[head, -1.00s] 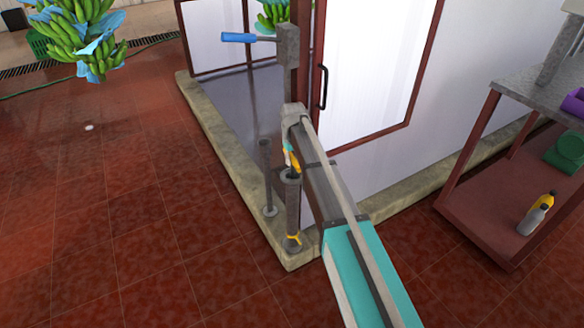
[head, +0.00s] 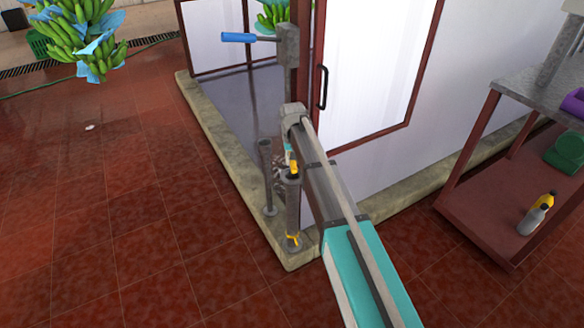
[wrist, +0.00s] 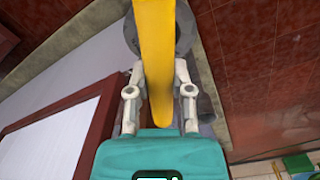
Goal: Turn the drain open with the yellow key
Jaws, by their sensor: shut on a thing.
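The yellow key (wrist: 157,60) fills the middle of the wrist view as a long bar. My gripper (wrist: 160,78) has a finger on each side of it and is shut on it. Behind the key is a round grey part (wrist: 184,32), partly covered. In the head view the key (head: 293,167) shows as a small yellow piece at the top of a grey upright pipe (head: 293,205). My gripper (head: 281,166) is beside that pipe top, mostly hidden by my arm. Whether the drain is open cannot be told.
A second grey pipe (head: 266,175) stands just left. Yellow also shows at the first pipe's foot (head: 292,240). A low concrete curb (head: 215,150) and white panelled walls (head: 440,120) stand close. A shelf table (head: 480,185) is at right. The red floor at left is largely clear.

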